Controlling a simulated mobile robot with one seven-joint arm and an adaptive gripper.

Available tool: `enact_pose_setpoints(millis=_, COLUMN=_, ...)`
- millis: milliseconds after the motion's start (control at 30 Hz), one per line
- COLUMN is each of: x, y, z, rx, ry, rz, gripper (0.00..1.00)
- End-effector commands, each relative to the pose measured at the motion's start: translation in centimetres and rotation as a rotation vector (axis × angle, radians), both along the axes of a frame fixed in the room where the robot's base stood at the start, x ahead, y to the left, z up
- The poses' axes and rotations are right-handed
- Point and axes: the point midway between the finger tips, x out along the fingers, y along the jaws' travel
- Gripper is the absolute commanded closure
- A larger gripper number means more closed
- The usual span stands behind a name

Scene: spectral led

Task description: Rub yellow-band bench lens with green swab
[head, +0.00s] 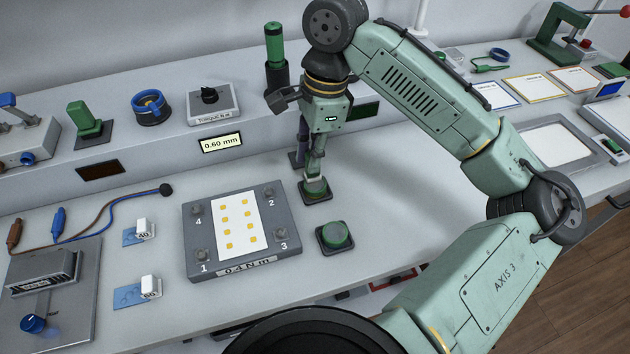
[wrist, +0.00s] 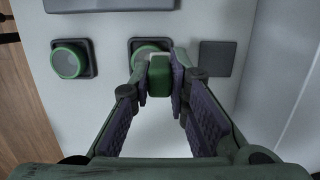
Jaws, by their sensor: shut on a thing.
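My gripper (wrist: 160,85) is shut on a green swab (wrist: 159,76), a small block between the purple-padded fingers. The swab hangs over the near edge of a round green-rimmed lens (wrist: 148,47) in a dark square mount, hiding part of it. I cannot tell whether they touch. In the head view my gripper (head: 316,172) points down at this lens's mount (head: 315,196). A second green-rimmed lens (head: 335,235) sits nearer the bench front; it is at left in the wrist view (wrist: 67,61). No yellow band shows clearly on either lens.
A dark square pad (wrist: 218,56) lies right of the middle lens in the wrist view. A grey plate (head: 188,240) with numbered corners stands left of the lenses. The raised shelf behind holds a green-topped cylinder (head: 274,42) and a blue ring (head: 151,107). Bench right of the gripper is clear.

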Motion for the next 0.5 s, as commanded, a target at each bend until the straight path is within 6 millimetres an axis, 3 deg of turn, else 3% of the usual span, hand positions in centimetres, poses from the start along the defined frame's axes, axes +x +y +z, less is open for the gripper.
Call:
enact_pose_setpoints(millis=367, x=0.47, y=0.13, z=-0.02, rx=-0.001, ry=0.0, rz=0.0, gripper=1.0)
enact_pose_setpoints(millis=500, x=-0.32, y=-0.11, z=-0.05, rx=0.001, ry=0.0, rz=0.001, gripper=1.0)
